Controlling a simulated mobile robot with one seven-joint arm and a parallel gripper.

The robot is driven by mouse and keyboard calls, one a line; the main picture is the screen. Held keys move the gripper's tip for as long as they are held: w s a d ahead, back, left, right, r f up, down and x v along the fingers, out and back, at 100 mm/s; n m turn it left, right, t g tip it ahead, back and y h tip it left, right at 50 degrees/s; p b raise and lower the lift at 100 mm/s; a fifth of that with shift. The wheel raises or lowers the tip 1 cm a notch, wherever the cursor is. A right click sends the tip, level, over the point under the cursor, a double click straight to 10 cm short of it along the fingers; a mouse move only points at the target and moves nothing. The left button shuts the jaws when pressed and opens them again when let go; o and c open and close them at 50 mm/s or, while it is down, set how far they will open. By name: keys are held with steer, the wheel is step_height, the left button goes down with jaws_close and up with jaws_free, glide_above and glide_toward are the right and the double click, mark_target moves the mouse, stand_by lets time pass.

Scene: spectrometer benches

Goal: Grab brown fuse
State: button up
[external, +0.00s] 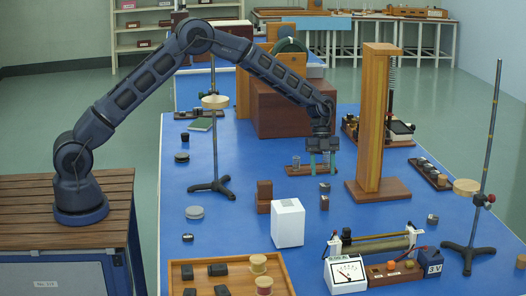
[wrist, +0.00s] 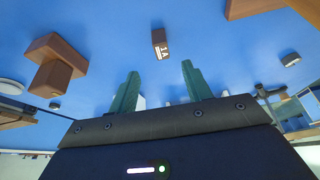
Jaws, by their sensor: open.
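A small brown block with a white label reading 1A, which looks like the brown fuse (wrist: 159,40), lies on the blue bench top in the wrist view. It is beyond and roughly midway between my fingertips, apart from them. In the external view a small dark block with a pale label (external: 324,202), probably the same fuse, lies below my gripper, with another small dark piece (external: 324,187) just behind it. My gripper (external: 321,171) points down above the bench with its fingers apart. In the wrist view my gripper (wrist: 160,70) is open with nothing between the fingers.
Stepped brown blocks (external: 264,196) and a white box (external: 287,223) stand left of the fuse. A tall wooden post stand (external: 370,130) rises close on the right. A glass cylinder (external: 296,161) stands near my gripper. Bare blue bench surrounds the fuse.

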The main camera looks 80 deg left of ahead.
mark_target(325, 197)
steer(key=x, duration=1)
steer(key=shift+w+d+f, duration=0.1)
steer(key=shift+d+f, duration=0.15)
steer(key=shift+f, duration=0.1)
steer(key=shift+c, duration=0.4)
steer(key=c, duration=1)
